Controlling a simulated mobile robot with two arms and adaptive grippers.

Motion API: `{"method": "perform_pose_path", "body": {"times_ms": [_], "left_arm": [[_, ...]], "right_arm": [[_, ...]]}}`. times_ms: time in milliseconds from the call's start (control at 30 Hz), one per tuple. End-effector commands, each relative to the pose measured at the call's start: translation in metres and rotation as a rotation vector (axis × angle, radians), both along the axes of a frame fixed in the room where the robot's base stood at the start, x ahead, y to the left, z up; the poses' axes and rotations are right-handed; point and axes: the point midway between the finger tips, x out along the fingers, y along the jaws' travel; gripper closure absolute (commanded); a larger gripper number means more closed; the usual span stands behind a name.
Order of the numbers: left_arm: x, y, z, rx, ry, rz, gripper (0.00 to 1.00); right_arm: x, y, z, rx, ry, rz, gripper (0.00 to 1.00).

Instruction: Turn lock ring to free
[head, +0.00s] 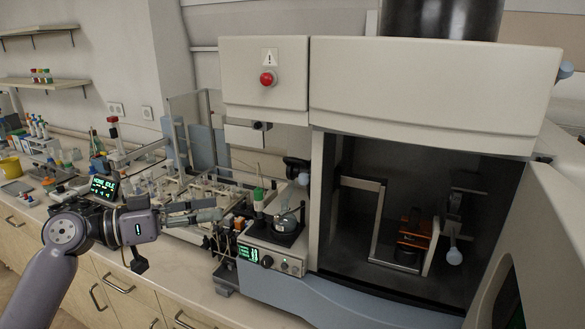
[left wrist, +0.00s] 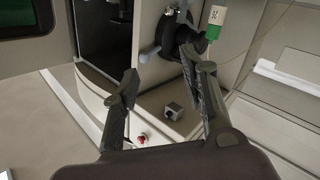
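A black round fitting with a pale blue-grey tab (head: 298,168) sits on the instrument's left side wall, left of the open chamber. It looks like the lock ring, but I cannot be sure. In the left wrist view the dark round part (left wrist: 180,36) shows just past my fingertips, with blue-grey arms sticking out from it. My left gripper (head: 214,209) reaches in from the left, with its fingers to the left of and below the fitting. In the left wrist view the gripper (left wrist: 160,66) is open and empty, its two dark fingers apart. My right gripper is not in view.
A control box (head: 272,258) with a green display stands below the fitting, beside a green-capped bottle (head: 258,198). Racks of vials (head: 205,190) crowd the bench behind my left gripper. The open chamber (head: 400,215) holds an orange part.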

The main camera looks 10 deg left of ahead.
Motion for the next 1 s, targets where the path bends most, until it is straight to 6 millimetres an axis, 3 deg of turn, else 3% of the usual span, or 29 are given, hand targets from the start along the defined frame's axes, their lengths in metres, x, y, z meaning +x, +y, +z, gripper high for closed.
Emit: {"method": "perform_pose_path", "body": {"times_ms": [33,100,200,367,800,1000], "left_arm": [[-0.006,0.0,0.022,-0.011,-0.029,-0.023,0.6],[-0.012,-0.001,0.038,-0.026,-0.054,-0.047,0.6],[-0.014,-0.005,0.048,-0.036,-0.066,-0.062,0.6],[-0.005,-0.024,0.052,-0.04,-0.066,-0.065,0.6],[0.039,-0.11,0.053,-0.04,-0.064,-0.063,0.6],[0.055,-0.139,0.051,-0.04,-0.063,-0.06,0.6]], "right_arm": [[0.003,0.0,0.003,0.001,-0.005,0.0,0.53],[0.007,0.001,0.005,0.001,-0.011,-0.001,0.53],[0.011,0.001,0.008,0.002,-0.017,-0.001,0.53],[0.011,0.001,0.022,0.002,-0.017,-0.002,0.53],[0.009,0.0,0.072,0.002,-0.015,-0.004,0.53],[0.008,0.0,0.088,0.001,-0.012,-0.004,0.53]]}}
